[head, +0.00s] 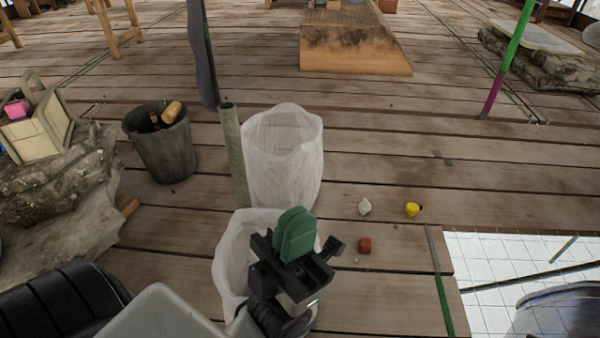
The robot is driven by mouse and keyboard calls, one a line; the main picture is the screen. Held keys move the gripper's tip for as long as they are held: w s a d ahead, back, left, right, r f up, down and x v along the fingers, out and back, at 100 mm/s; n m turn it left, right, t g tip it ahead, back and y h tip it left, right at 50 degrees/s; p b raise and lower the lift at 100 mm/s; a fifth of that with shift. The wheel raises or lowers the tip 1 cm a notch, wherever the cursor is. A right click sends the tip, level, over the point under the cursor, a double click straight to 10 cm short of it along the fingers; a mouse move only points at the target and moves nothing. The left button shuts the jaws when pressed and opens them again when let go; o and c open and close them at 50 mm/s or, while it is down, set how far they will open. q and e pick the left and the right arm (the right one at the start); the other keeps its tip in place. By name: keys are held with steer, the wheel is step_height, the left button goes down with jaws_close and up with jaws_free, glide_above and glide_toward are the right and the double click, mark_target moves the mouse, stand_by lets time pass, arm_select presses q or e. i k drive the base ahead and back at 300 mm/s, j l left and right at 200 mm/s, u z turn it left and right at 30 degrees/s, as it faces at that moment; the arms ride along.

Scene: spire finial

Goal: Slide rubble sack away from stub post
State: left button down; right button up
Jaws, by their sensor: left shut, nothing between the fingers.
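Two white, thin-walled open sacks stand on the plank floor. The farther sack (283,160) is upright, just right of the grey-green stub post (234,150); I cannot tell if they touch. The nearer sack (232,262) stands in front of the post's foot and hides its base. Its right part is hidden by my left gripper. My left gripper (294,234), with green finger pads, is shut and empty. It is over the nearer sack's right side in the picture; contact cannot be told. My right gripper is not in view.
A dark bucket (165,150) with things in it stands left of the post. A floor opening (520,270) lies at lower right. Planks beyond the small pieces are clear.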

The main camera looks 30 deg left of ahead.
mark_target(284, 165)
steer(key=i+l, duration=0.25)
steer(key=i, duration=0.25)
steer(key=i+l, duration=0.25)
steer(key=i, duration=0.25)
steer(key=i+u, duration=0.2)
steer(key=u, duration=0.2)
steer(key=i+l+u, duration=0.15)
steer(key=u, duration=0.25)
steer(key=i+l+u, duration=0.2)
steer(key=u, duration=0.2)
steer(key=i+l+u, duration=0.15)
steer(key=u, duration=0.25)
steer(key=i+l+u, duration=0.25)
steer(key=u, duration=0.2)
steer(key=i+l+u, duration=0.15)
steer(key=l+u, duration=0.25)
steer(key=j, duration=0.1)
